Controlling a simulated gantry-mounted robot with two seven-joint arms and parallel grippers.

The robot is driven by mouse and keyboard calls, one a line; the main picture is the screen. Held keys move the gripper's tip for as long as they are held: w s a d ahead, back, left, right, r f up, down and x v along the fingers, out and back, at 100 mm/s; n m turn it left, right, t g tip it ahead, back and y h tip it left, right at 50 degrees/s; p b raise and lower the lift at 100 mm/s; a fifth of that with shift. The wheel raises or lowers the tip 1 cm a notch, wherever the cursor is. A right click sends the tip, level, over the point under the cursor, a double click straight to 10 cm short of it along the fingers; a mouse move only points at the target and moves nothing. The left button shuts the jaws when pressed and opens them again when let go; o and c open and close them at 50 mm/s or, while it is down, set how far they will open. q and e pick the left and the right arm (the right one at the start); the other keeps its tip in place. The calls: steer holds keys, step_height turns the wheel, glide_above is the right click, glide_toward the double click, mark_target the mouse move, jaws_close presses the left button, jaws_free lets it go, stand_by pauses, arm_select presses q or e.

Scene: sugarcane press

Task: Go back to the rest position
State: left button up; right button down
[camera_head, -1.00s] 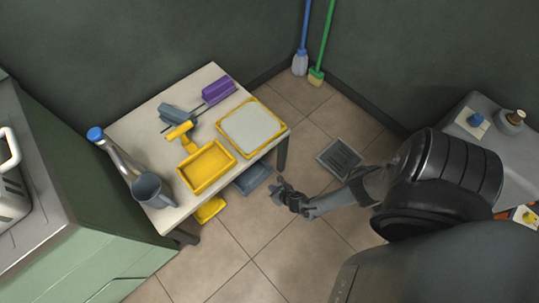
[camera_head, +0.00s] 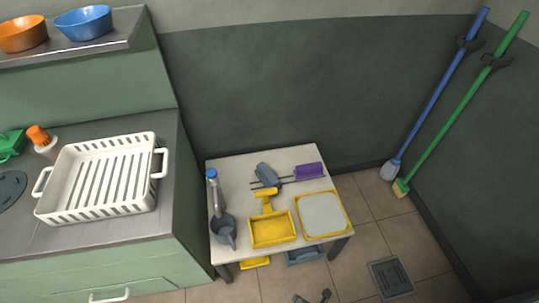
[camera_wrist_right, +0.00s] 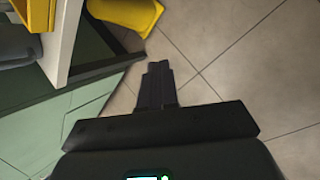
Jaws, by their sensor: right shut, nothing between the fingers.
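My right gripper (camera_wrist_right: 158,84) shows in the right wrist view with its two dark fingers together and nothing between them. It points over bare floor tiles. In the head view only a small dark part of the right gripper (camera_head: 312,297) shows at the bottom edge, in front of the small table (camera_head: 225,170) and clear of it. My left gripper is in neither view.
A counter with a white rack (camera_head: 100,180) stands left. A yellow bin (camera_wrist_right: 128,14) is under the table. Floor to the right is mostly clear.

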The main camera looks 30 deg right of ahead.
steer(key=w+r+m+p, duration=0.2)
steer(key=r+m, duration=0.2)
steer(key=r, duration=0.5)
steer(key=w+r+m+y+p, duration=0.1)
steer(key=r+m+p, duration=0.15)
steer(key=r, duration=0.65)
steer(key=w+r+m+p, duration=0.15)
steer(key=r+m, duration=0.25)
steer(key=r, duration=0.5)
arm_select(q)
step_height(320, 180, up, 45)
steer(key=p, duration=3.7)
arm_select(e)
steer(key=s+d+r+m+g, duration=0.1)
steer(key=r+m, duration=0.4)
steer(key=r, duration=1.9)
steer(key=s+d+r+m+g, duration=0.1)
steer(key=r+m, duration=0.5)
steer(key=r, duration=1.8)
steer(key=shift+s+d+r+g, duration=0.15)
steer(key=shift+s+r+g, duration=0.3)
steer(key=shift+s, duration=0.35)
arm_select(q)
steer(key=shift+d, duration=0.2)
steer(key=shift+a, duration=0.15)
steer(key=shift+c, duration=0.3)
